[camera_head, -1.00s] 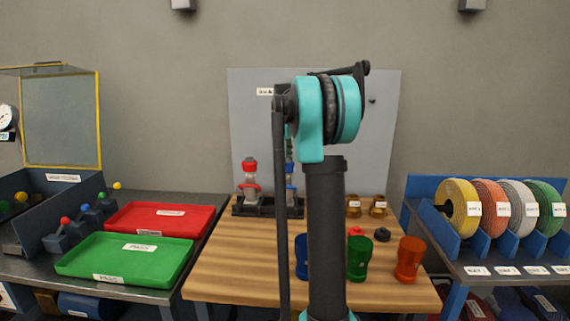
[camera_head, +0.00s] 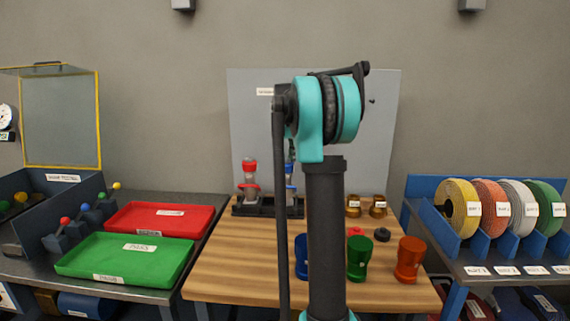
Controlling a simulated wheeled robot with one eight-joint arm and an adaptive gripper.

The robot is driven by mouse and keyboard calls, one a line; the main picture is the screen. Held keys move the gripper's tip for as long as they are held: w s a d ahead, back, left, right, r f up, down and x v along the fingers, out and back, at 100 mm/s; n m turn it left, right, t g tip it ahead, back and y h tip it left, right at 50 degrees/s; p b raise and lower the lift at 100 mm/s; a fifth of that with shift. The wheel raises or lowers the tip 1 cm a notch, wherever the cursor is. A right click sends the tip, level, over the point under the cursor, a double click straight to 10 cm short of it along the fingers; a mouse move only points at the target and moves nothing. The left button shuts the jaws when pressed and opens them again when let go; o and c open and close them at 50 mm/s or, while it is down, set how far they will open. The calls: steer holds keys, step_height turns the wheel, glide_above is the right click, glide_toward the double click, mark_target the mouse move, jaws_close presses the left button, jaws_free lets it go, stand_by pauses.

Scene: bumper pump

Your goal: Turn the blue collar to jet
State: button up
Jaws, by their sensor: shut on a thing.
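A blue pump bottle (camera_head: 290,188) stands at the right end of a black rack (camera_head: 266,209) at the back left of the wooden table. My arm covers much of it. My gripper (camera_head: 291,157) is at its top, pointing down, and is shut on the blue collar. The collar and fingertips are mostly hidden behind my arm's dark link, so the collar's setting cannot be read. A red pump bottle (camera_head: 250,180) stands upright to the left in the same rack.
On the wooden table (camera_head: 235,262) are a blue cup (camera_head: 301,257), a green cup (camera_head: 359,258), an orange cup (camera_head: 409,259) and two amber jars (camera_head: 354,206). Red (camera_head: 160,218) and green (camera_head: 126,259) trays lie left. Hose reels (camera_head: 461,207) stand right.

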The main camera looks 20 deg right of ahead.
steer(key=m, duration=0.7)
steer(key=shift+d, duration=0.2)
steer(key=m, duration=0.6)
steer(key=shift+d+m, duration=0.15)
steer(key=shift+m, duration=0.25)
steer(key=o, duration=1.2)
steer(key=shift+c, duration=0.2)
steer(key=shift+r, duration=0.15)
step_height(320, 180, up, 12)
